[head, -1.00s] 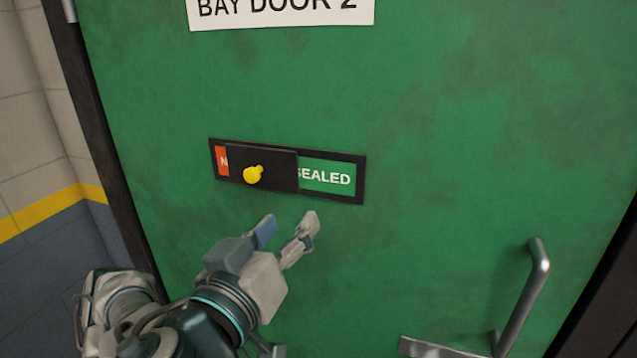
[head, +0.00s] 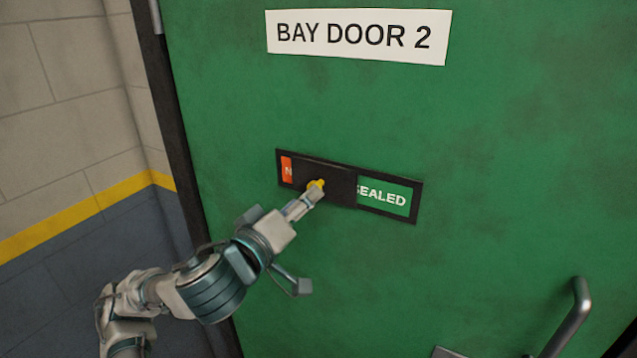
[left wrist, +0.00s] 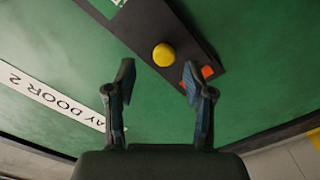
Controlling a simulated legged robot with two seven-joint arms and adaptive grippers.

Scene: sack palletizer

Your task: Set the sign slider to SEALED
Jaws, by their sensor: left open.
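The sign slider is a black cover (head: 341,184) in a dark frame on the green door, with a yellow knob (head: 317,184) on its left part. The green panel (head: 385,198) right of the cover shows "SEALED" with its first letter partly covered. A red strip (head: 287,170) with an "N" shows at the left end. My left gripper (head: 309,197) is at the knob, partly in front of it. In the left wrist view, its fingers (left wrist: 158,80) are open, and the yellow knob (left wrist: 163,55) appears between and just beyond the tips. My right gripper is not in view.
A white "BAY DOOR 2" label (head: 360,36) is above the sign. A metal door handle (head: 570,318) sticks out at the lower right. A tiled wall (head: 70,110) with a yellow stripe stands left of the door frame. The door surface around the sign is clear.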

